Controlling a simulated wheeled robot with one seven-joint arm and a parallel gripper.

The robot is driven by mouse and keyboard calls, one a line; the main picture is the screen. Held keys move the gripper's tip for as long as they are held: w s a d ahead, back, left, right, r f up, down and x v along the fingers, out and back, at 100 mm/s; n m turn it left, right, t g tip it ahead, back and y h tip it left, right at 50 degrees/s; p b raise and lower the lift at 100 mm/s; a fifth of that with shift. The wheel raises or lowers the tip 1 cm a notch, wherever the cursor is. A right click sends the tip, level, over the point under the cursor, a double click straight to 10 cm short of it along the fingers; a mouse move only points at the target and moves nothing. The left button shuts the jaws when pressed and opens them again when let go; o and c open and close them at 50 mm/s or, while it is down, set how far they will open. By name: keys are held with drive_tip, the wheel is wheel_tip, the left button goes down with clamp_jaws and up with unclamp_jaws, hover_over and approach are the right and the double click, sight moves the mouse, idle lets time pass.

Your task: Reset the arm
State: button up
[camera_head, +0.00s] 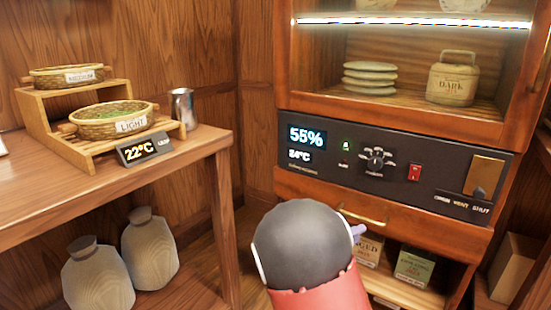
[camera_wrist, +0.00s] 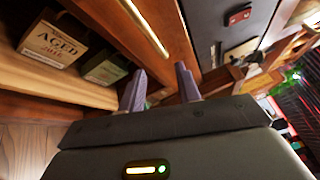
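My arm, with a dark rounded joint and a red link, rises from the bottom of the head view in front of the cabinet. My gripper (camera_wrist: 161,76) shows in the wrist view as two purple-grey fingers standing apart, with nothing between them. In the head view only a small purple finger part (camera_head: 357,233) shows, at the right of the dark joint. The rest of the gripper is hidden there. The fingers are near the cabinet's lower drawer front, below its brass handle (camera_head: 362,217). I cannot tell whether they touch it.
At left a table (camera_head: 190,150) holds baskets (camera_head: 110,122) and a metal cup (camera_head: 183,108); jars (camera_head: 97,280) stand below.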

drive_tip(key=s+d+m+g+y, duration=0.3)
drive_tip(key=s+m+g+y, duration=0.45)
drive_tip(key=s+m, duration=1.15)
drive_tip(key=s+a+r+m+t+y, duration=0.2)
drive_tip(key=s+a+m+t+y, duration=0.1)
drive_tip(key=m, duration=0.6)
drive_tip(key=s+a+r+m+t+y, duration=0.2)
drive_tip(key=s+a+m+t+y, duration=0.1)
drive_tip(key=a+m+y, duration=0.3)
drive_tip(key=s+a+m, duration=0.1)
drive_tip(key=a+m, duration=0.1)
drive_tip(key=m, duration=0.1)
drive_tip(key=shift+s+a+y, duration=0.2)
drive_tip(key=shift+s+y, duration=0.15)
drive_tip(key=shift+s, duration=0.05)
drive_tip(key=shift+r, duration=0.1)
